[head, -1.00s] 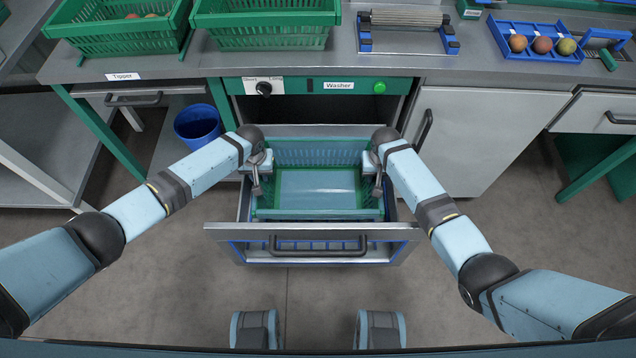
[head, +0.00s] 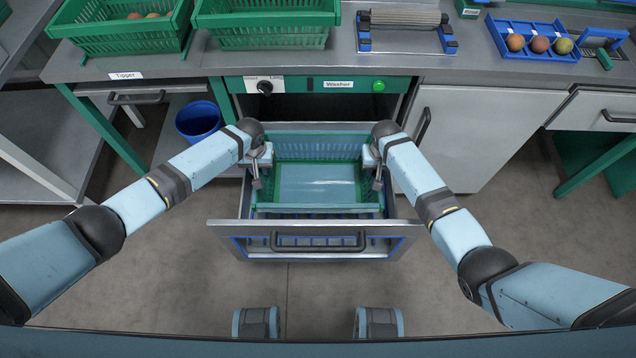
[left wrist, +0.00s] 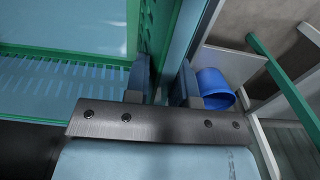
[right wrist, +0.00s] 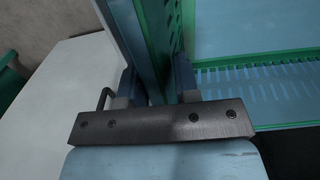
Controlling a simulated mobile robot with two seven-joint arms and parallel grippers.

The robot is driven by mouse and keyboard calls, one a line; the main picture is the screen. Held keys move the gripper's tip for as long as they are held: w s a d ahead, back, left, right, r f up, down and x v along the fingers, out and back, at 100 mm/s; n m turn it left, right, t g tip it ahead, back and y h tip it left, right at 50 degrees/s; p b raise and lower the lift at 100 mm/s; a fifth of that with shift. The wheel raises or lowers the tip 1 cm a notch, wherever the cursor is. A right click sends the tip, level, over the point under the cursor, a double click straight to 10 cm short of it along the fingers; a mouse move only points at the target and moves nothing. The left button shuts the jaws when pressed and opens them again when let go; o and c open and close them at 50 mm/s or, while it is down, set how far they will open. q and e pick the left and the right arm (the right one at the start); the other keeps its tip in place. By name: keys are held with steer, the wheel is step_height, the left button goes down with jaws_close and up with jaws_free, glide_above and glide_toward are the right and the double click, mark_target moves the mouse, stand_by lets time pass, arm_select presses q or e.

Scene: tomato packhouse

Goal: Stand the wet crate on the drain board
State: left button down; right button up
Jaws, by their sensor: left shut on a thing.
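The green crate (head: 318,209) sits within the pulled-out washer drawer (head: 240,238), its bottom showing pale, shiny blue. My left gripper (head: 262,172) is shut on the crate's left side wall; its fingers also show in the left wrist view (left wrist: 162,85). My right gripper (head: 375,172) is at the right side wall; in the right wrist view its fingers (right wrist: 156,85) straddle that wall, but whether they press on it is unclear. The crate looks level. I cannot tell whether it is clear of the drawer floor. I cannot make out a drain board.
The washer opening (head: 318,107) is behind the drawer, with a white cabinet (head: 480,135) at right. A blue bucket (head: 198,118) stands left. The counter above carries green crates (head: 265,35), a roller unit (head: 405,30) and a blue tray of tomatoes (head: 497,50).

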steer(key=o, duration=0.4)
arm_select(q)
step_height(320, 180, up, 2)
steer(key=shift+r+p, duration=0.15)
steer(key=shift+p, duration=0.9)
arm_select(e)
step_height(320, 180, up, 12)
steer(key=shift+r, duration=0.1)
step_height(320, 180, up, 18)
steer(key=p, duration=1.8)
steer(key=shift+c, duration=1.2)
arm_select(q)
step_height(320, 180, up, 18)
steer(key=shift+d, duration=0.15)
arm_select(e)
steer(key=shift+d+f, duration=0.15)
steer(key=shift+f, duration=0.05)
